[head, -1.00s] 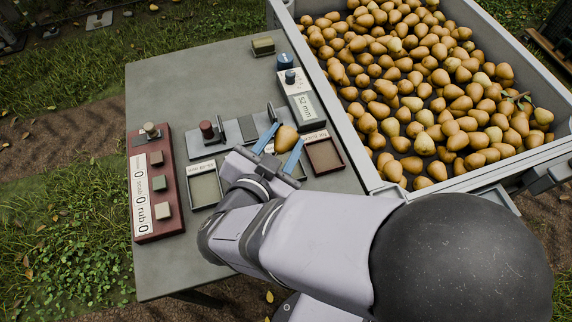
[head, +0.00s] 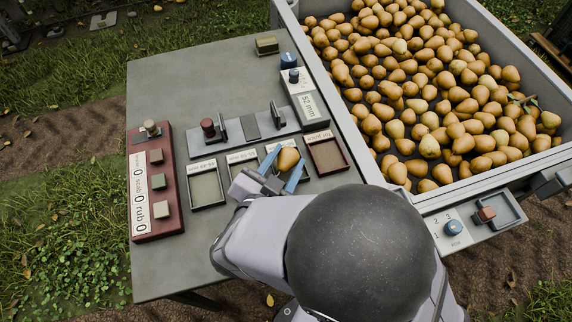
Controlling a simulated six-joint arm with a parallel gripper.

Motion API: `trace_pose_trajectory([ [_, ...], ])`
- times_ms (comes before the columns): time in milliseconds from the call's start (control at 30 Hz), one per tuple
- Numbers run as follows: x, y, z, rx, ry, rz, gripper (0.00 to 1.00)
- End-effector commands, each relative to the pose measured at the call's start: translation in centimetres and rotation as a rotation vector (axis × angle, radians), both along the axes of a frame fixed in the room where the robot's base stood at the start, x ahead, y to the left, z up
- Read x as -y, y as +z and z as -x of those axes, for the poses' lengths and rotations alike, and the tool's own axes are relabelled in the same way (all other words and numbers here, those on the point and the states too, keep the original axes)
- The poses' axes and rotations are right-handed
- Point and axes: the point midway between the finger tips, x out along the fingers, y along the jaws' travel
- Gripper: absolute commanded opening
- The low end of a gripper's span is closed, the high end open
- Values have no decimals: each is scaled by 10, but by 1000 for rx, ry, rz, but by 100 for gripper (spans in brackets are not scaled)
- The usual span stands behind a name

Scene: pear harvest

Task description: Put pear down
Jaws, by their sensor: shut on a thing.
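A brown-yellow pear (head: 288,160) is between the blue fingers of my gripper (head: 285,166), in the middle of the head view. My gripper is shut on it. The pear is over the row of small labelled trays, at the third tray from the left. That tray is largely hidden by the pear and fingers, so I cannot tell whether the pear touches its floor. To the left are an empty grey tray (head: 206,189) and a second tray (head: 242,158) partly covered by my gripper. To the right is a red-rimmed tray (head: 327,155), which is empty.
A large grey bin (head: 334,104) full of pears stands at the right. A red counter box (head: 158,207) lies at the table's left. A grey rail device (head: 240,130) and a gauge marked 52 mm (head: 305,105) sit behind the trays. The table's far left is clear.

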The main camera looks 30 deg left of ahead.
Motion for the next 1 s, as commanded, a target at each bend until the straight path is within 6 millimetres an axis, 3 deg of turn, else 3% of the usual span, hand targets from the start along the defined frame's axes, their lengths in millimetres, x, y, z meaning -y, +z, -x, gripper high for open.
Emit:
trace_pose_trajectory([
  [133, 0, -18, 0, 0, 0, 1, 15],
  [567, 0, -23, 0, 0, 0, 0, 15],
  [600, 0, -24, 0, 0, 0, 0, 40],
  [633, 0, -23, 0, 0, 0, 0, 46],
  [1000, 0, -20, 0, 0, 1, -1, 46],
])
